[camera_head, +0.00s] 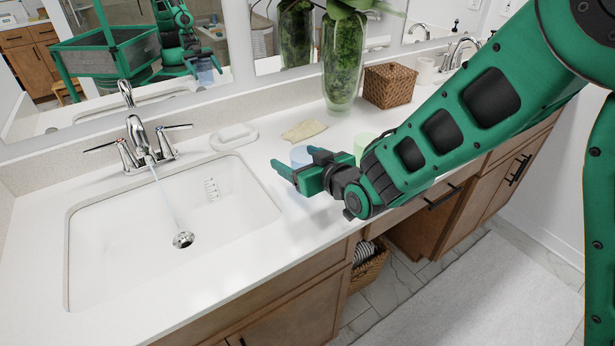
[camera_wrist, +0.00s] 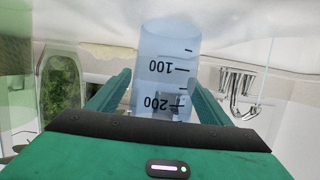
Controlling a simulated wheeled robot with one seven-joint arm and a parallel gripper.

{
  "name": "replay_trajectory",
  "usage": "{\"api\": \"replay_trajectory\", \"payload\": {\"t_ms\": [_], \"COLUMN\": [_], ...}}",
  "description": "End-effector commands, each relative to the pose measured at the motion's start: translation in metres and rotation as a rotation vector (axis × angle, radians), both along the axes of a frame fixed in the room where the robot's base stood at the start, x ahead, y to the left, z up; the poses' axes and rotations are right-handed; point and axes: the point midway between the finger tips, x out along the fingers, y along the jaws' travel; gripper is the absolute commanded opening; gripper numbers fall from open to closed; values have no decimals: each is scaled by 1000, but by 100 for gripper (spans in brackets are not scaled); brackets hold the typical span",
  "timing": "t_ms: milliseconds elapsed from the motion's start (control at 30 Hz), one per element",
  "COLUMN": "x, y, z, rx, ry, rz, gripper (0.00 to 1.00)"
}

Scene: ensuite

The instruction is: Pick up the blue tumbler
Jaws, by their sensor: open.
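The blue tumbler (camera_head: 300,154) stands on the white counter to the right of the sink, mostly hidden behind my gripper (camera_head: 296,168) in the head view. In the wrist view the tumbler (camera_wrist: 168,75) is clear, translucent blue, with black marks reading 100 and 200. My gripper (camera_wrist: 160,100) is open, with one green finger on each side of the tumbler's lower part in that picture. I cannot tell whether either finger touches it.
A running faucet (camera_head: 145,140) and sink (camera_head: 95,235) are at left. A white soap dish (camera_head: 234,136), a beige cloth (camera_head: 304,130), a green translucent cup (camera_head: 364,145), a plant vase (camera_head: 342,75) and a wicker basket (camera_head: 390,85) stand near. The counter's front edge is close below my gripper.

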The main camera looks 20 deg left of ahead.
Motion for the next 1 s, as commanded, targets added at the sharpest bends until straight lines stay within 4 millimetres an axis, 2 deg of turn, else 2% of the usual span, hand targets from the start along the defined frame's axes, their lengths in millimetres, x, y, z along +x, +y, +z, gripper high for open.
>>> {"api": "replay_trajectory", "payload": {"t_ms": [133,300,400,767,1000], "x": [0,0,0,1,1], "y": [0,-1,-1,-1,-1], "z": [0,0,0,6,34], "rx": [0,0,0,2,4], "ry": [0,0,0,-1,-2], "rz": [0,0,-1,-1,-3], "gripper": [72,32,24,24,24]}}
